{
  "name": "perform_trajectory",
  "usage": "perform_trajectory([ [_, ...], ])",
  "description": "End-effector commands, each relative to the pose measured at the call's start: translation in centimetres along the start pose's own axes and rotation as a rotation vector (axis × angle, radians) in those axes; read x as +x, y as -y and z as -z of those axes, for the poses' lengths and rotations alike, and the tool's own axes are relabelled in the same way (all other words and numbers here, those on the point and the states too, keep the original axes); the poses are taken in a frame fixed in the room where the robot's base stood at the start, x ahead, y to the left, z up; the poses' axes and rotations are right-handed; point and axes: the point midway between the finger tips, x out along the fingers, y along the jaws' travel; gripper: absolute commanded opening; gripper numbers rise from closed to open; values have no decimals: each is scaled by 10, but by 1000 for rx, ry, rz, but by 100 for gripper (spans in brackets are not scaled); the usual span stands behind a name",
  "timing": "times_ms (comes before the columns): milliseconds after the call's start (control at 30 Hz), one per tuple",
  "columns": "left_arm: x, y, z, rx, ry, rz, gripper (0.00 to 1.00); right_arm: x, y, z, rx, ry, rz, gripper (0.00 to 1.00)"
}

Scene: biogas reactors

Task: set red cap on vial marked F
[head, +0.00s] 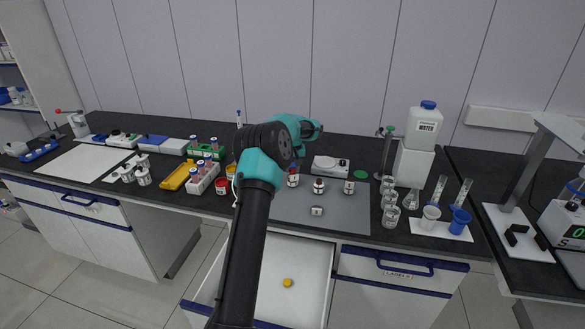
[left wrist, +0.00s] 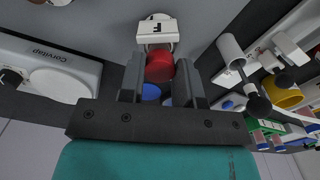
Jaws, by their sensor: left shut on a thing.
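My left gripper (left wrist: 160,80) is shut on the red cap (left wrist: 160,67) in the left wrist view. Just beyond the cap is a white label marked F (left wrist: 157,36), with a pale round part (left wrist: 157,17) behind it. The cap looks apart from the label, but the gap in height cannot be told. In the head view my left arm reaches over the middle of the bench and mostly hides the fingers. Small labelled vials (head: 318,186) and (head: 349,187) stand right of the arm. My right gripper is not in view.
A white device (head: 330,167) stands behind the vials. Glass beakers (head: 390,200) and a waste bottle (head: 424,124) are to the right. Racks (head: 203,180) and a yellow tray (head: 174,178) are to the left. An open drawer (head: 310,265) juts out in front. The grey mat has bare space.

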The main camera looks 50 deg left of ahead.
Motion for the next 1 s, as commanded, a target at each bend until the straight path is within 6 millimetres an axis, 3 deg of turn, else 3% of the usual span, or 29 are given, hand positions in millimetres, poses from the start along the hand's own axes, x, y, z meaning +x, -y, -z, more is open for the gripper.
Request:
perform_trajectory([
  [1000, 10, 0, 0, 0, 1, 1, 10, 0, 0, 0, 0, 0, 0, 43],
])
